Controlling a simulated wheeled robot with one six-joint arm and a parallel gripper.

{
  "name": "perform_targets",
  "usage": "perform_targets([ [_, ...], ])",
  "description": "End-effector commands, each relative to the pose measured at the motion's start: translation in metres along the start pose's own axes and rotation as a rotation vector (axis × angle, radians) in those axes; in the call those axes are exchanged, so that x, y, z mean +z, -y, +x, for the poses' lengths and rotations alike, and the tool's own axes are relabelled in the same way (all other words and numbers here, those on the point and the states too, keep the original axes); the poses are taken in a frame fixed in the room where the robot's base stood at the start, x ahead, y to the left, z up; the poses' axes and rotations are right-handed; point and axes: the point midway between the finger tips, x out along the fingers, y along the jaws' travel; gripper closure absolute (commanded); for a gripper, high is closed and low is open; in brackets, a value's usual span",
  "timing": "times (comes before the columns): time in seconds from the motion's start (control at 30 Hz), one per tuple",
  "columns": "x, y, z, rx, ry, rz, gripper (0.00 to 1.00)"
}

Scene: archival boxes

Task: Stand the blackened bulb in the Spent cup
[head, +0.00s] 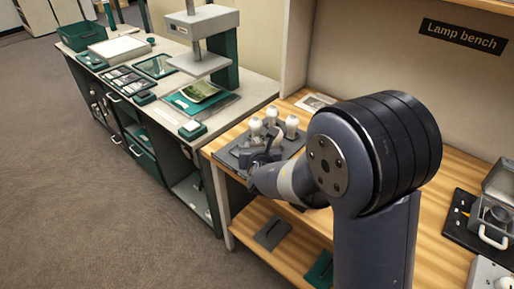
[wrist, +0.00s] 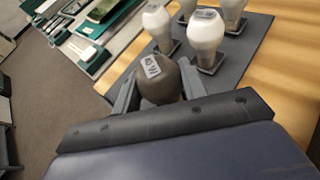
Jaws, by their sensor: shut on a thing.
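The blackened bulb (wrist: 160,84), dark grey-brown with a pale wattage label, is between the two fingers of my gripper (wrist: 158,92) in the wrist view. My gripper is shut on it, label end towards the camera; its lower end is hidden. In the head view my gripper (head: 262,160) is low over the front of a grey bulb tray (head: 232,151). The held bulb cannot be made out clearly there. No cup marked Spent can be read in either view.
Several white bulbs (wrist: 206,32) stand upright in sockets just beyond the held bulb. The wooden lamp bench (head: 450,240) extends right. A black tray (head: 462,222) and an open metal box (head: 497,190) are at far right. A side bench with a press (head: 205,65) stands left.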

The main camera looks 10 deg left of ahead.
Motion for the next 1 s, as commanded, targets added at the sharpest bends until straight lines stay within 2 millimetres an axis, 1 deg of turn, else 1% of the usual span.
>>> perform_targets([
  [0.77, -0.012, 0.001, 0.005, 0.0, 0.0, 0.001, 0.82],
  [0.8, -0.011, 0.001, 0.005, 0.0, 0.0, 0.001, 0.56],
  [0.87, -0.011, 0.001, 0.005, 0.0, 0.0, 0.0, 0.51],
  [1.0, -0.011, 0.001, 0.005, 0.0, 0.0, 0.0, 0.51],
])
